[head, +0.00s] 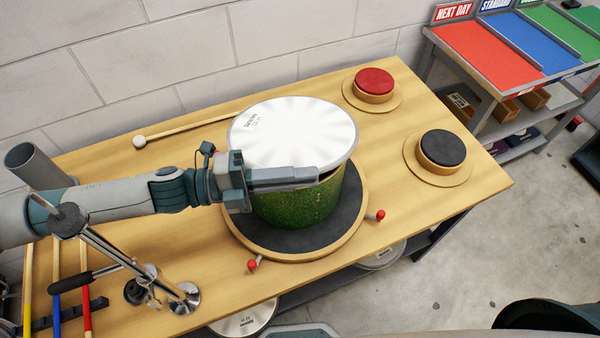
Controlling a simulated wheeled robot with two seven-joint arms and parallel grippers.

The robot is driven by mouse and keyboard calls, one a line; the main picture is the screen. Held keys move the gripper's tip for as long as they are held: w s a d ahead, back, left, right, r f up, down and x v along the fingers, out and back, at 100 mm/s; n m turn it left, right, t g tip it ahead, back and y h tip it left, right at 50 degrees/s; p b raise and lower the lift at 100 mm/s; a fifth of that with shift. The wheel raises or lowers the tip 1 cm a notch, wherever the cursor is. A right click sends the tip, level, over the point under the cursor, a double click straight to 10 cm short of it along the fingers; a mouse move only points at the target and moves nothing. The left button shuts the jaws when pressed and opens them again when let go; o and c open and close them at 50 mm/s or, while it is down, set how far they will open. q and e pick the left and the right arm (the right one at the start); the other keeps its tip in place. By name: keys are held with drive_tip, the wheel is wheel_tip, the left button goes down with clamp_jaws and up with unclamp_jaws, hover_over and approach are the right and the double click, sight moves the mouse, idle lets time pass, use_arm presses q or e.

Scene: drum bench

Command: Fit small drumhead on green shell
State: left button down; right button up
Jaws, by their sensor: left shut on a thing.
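The white round drumhead (295,130) has small dark print near its far left rim. It is over the top of the green sparkly shell (300,205). A dark gap shows between the drumhead and the shell at the near right, so the two look apart there. The shell stands upright on a dark round pad with a wooden rim (238,234). My left gripper (318,178) comes in from the left and is shut on the drumhead's near edge, in front of the shell's upper side. It hides part of the shell's rim. My right gripper is not in view.
A red-topped round block (375,80) and a black-topped one (443,148) stand on the bench's right side. A mallet (185,130) lies behind. A grey tube (38,165), a metal stand (130,262) and sticks are at left. Red-tipped knobs (375,216) flank the pad.

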use_arm(q)
drive_tip(key=shift+f+b, duration=0.35)
drive_tip(key=shift+f, duration=0.35)
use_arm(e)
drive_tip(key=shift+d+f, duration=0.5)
use_arm(q)
drive_tip(key=c, duration=1.7)
unclamp_jaws()
drive_tip(key=shift+o, duration=0.6)
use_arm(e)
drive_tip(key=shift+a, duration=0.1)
use_arm(q)
drive_tip(key=shift+o, duration=0.2)
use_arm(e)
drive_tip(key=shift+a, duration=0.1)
use_arm(q)
drive_tip(key=o, duration=0.5)
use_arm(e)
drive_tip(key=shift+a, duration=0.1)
use_arm(q)
drive_tip(key=shift+a+f, duration=0.1)
